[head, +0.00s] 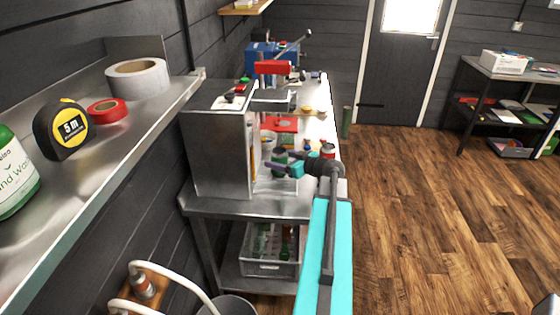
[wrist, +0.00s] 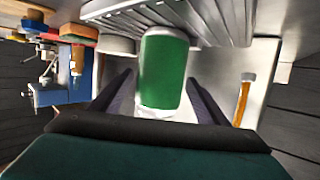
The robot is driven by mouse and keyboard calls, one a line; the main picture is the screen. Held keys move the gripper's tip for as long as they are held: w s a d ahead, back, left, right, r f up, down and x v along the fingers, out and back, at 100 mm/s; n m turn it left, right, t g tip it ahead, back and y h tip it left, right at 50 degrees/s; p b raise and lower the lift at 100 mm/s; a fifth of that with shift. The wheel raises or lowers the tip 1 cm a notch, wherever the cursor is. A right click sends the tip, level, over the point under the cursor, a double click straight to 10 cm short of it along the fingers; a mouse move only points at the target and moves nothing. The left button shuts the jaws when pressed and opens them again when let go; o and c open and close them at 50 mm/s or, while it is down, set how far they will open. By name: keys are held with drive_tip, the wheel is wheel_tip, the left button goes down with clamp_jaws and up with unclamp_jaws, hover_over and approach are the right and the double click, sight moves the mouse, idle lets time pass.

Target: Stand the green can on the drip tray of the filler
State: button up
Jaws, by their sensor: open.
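The green can (wrist: 163,72) stands between my gripper's two fingers in the wrist view, which appears turned upside down. Its white-rimmed base meets the ribbed drip tray (wrist: 215,18) of the filler. I see no tilt clearly. My gripper (wrist: 160,82) is open, with one dark finger on each side of the can and gaps between. In the head view, the filler (head: 220,150) is a steel cabinet on the bench. My gripper (head: 280,165) reaches into its front from the right, and the green can (head: 281,155) shows partly behind the fingers.
An amber sight tube (wrist: 241,100) is on the filler, close to one finger. A red-topped item (head: 327,149) stands on the bench near my arm. A blue machine (head: 259,52) stands farther back. A grey crate (head: 268,265) is on the lower shelf. The wooden floor at right is clear.

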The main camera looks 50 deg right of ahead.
drive_tip(key=shift+r+p, duration=0.5)
drive_tip(key=shift+p, duration=0.45)
drive_tip(key=b+v, duration=0.4)
drive_tip(key=v, duration=0.8)
drive_tip(key=shift+b, duration=0.4)
drive_tip(key=shift+f, duration=0.1)
